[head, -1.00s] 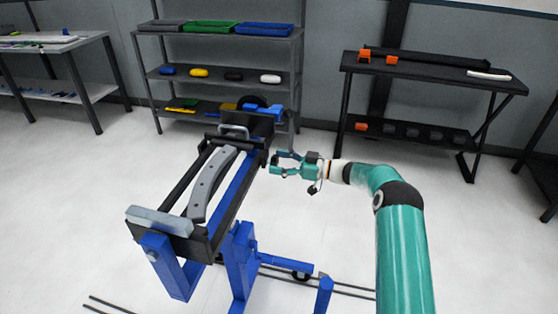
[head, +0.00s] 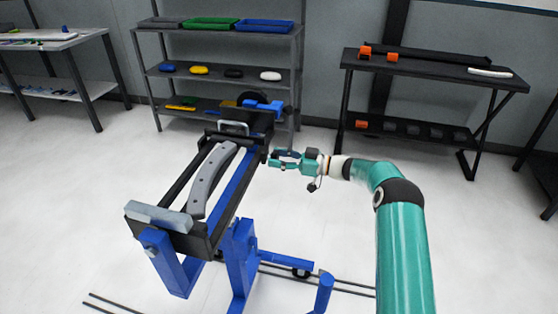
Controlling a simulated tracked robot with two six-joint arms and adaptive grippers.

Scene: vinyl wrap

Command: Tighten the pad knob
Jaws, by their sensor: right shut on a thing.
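A blue and black clamping stand (head: 228,212) holds a grey curved part (head: 214,178) lengthwise between its rails. A light grey block (head: 158,217) sits at the stand's near end and a metal handle (head: 233,128) near its far end. My right gripper (head: 275,159), teal, is at the right side of the stand near the far end, its fingers pointing left. It is shut on the pad knob, a small dark piece at the stand's side that the fingers mostly hide. My left gripper is not in view.
Behind the stand is a grey shelf (head: 218,83) with trays and coloured pieces. A dark table (head: 432,72) with orange items stands at the back right, and another table (head: 50,42) at the back left.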

